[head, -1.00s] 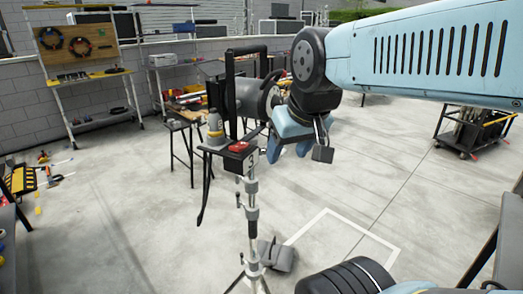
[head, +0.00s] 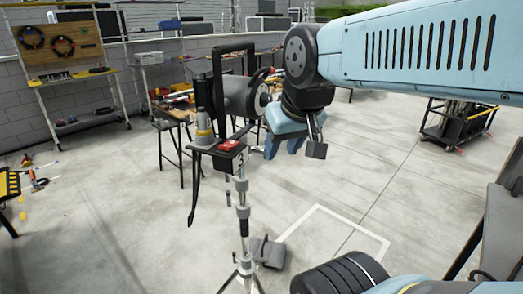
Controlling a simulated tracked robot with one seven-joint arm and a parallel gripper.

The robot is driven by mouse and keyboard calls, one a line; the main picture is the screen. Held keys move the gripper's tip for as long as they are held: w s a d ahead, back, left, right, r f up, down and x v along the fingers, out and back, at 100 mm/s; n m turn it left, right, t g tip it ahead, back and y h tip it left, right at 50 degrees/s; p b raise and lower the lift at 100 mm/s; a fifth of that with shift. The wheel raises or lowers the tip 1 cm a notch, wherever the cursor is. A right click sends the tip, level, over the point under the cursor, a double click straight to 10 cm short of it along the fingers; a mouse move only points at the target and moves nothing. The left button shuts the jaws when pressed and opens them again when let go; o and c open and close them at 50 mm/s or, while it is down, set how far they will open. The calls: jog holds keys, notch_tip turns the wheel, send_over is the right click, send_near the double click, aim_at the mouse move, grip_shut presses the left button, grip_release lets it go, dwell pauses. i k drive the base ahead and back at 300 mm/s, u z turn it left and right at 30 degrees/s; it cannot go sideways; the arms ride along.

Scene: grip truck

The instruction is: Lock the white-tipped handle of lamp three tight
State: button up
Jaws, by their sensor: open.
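A grey weight bag (head: 268,250) lies by the stand's legs. A tool bench (head: 172,110) stands behind the lamp, and shelving with a pegboard (head: 62,47) is at the left wall. A dark cart (head: 458,125) is at right. Floor around the stand is mostly clear.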

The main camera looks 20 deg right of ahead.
aim_at(256, 149)
jog(key=z, duration=0.3)
jog(key=k, duration=1.55)
jog(key=u, duration=0.5)
jog(key=i, duration=1)
jog(key=z, duration=0.05)
